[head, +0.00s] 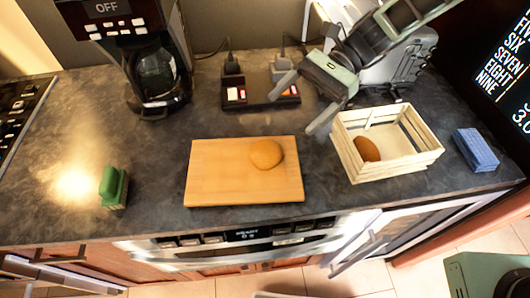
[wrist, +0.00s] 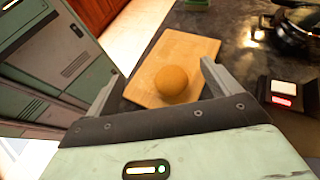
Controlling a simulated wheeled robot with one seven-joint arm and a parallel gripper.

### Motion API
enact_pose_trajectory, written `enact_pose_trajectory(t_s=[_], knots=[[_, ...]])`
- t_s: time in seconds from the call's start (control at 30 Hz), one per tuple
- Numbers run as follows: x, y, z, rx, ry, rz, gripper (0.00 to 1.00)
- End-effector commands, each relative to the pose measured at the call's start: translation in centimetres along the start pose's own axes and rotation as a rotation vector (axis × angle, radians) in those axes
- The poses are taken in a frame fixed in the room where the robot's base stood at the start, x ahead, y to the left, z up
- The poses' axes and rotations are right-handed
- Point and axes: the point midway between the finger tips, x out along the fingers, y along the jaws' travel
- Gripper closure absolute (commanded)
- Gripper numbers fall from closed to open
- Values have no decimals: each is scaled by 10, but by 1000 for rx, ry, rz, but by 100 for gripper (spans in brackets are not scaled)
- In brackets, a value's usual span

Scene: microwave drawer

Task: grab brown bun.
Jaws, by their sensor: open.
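A round golden-brown bun (head: 266,154) sits on the upper right part of a wooden cutting board (head: 215,180). In the wrist view the bun (wrist: 171,82) appears between the two fingers, with the board (wrist: 203,47) under it. My gripper (head: 290,118) is open and empty. It is above the counter, behind and to the right of the bun, apart from it, with its fingers pointing toward the board. A darker brown, bun-like item (head: 367,149) lies in a wooden crate (head: 395,171) to the right, partly hidden by the slats.
A coffee maker (head: 155,75) stands at the back left and a power strip (head: 235,96) behind the board. A green block-like item (head: 113,186) is left of the board. A blue sponge-like block (head: 476,150) is right of the crate. Counter between green item and board is clear.

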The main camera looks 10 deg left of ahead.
Motion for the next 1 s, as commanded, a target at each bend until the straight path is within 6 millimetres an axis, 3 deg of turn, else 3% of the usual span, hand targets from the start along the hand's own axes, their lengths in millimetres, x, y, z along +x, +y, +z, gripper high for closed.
enact_pose_trajectory(t_s=[0.17, 0.6, 0.87, 1.0], knots=[[-2, -10, -13, 55, -54, -30, 11], [32, -6, -81, 55, -54, -28, 11], [52, -7, -77, 52, -53, -27, 11], [75, -7, -74, 53, -54, -25, 11]])
